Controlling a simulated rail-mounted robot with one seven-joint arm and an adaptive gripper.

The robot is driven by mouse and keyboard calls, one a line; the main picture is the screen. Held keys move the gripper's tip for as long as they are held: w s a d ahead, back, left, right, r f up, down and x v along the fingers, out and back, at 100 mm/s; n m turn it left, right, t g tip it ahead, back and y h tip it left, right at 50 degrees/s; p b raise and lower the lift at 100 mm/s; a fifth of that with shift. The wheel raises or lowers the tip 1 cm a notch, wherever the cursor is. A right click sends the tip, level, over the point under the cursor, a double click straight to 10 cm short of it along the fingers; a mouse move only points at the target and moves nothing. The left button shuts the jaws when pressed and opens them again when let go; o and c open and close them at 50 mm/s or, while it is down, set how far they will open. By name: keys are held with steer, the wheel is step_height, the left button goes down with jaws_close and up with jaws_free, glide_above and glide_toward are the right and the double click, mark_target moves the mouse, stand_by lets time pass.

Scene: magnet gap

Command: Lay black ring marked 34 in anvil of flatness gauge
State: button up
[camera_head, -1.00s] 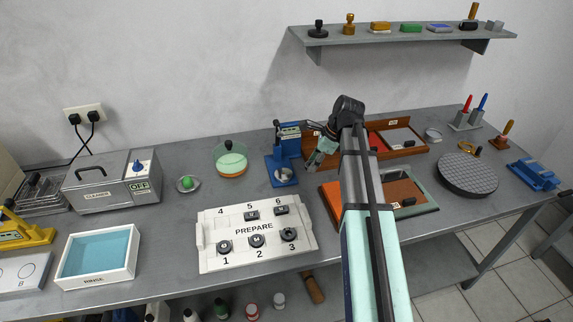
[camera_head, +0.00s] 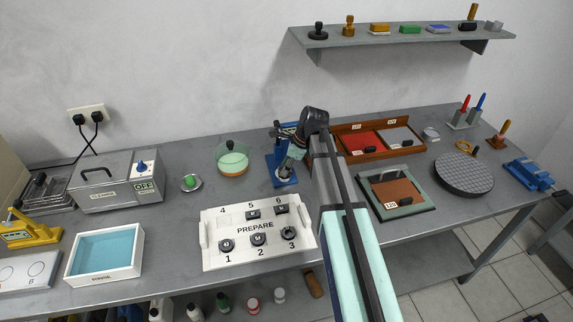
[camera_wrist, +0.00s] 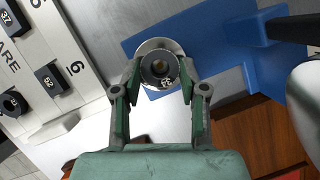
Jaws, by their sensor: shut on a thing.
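The black ring marked 34 (camera_wrist: 149,70) is between the fingertips of my gripper (camera_wrist: 161,75), which is shut on it. In the wrist view the ring is over the round silver anvil (camera_wrist: 146,47) of the blue flatness gauge (camera_wrist: 215,38), and the anvil's rim shows around its far side. I cannot tell whether the ring touches the anvil.
The white PREPARE tray (camera_head: 211,250) with several black pieces is just in front of the gauge. A wooden tray (camera_head: 345,158) with red and grey compartments and a green-framed board (camera_head: 428,205) are to the right. A green-lidded dish (camera_head: 232,163) stands to the left.

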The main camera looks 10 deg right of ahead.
steer(key=shift+f, duration=0.15)
steer(key=o, duration=1.3)
steer(key=b+v, duration=0.2)
steer(key=v, duration=1)
